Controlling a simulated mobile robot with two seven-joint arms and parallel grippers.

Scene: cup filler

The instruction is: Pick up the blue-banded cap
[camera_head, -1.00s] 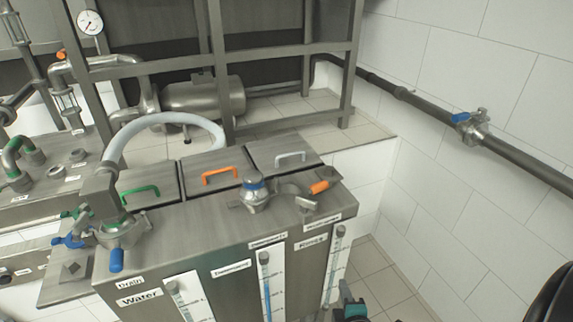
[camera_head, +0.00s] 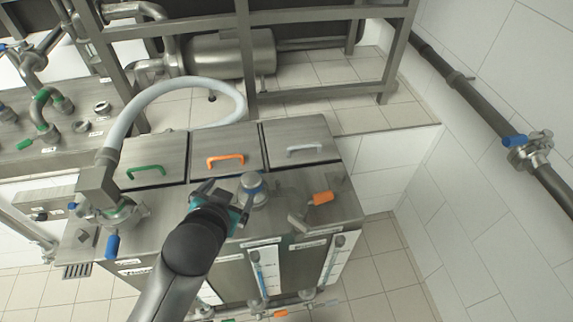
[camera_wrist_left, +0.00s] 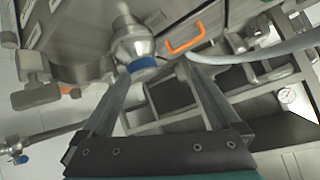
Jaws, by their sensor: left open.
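The blue-banded cap (camera_head: 253,186) is a domed metal cap with a blue band, upright on the steel tank top behind the front edge. It also shows in the left wrist view (camera_wrist_left: 132,46), just beyond the tip of the left-hand finger. My left gripper (camera_head: 236,193) is open and empty, close to the left of the cap in the head view. Its two fingers (camera_wrist_left: 157,72) spread apart in the wrist view. I cannot tell whether a finger touches the cap. My right gripper is not in view.
Lids with green (camera_head: 145,171), orange (camera_head: 226,160) and grey (camera_head: 304,149) handles are behind. A grey hose (camera_head: 125,117) arches at the left from a valve with a blue handle (camera_head: 112,246).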

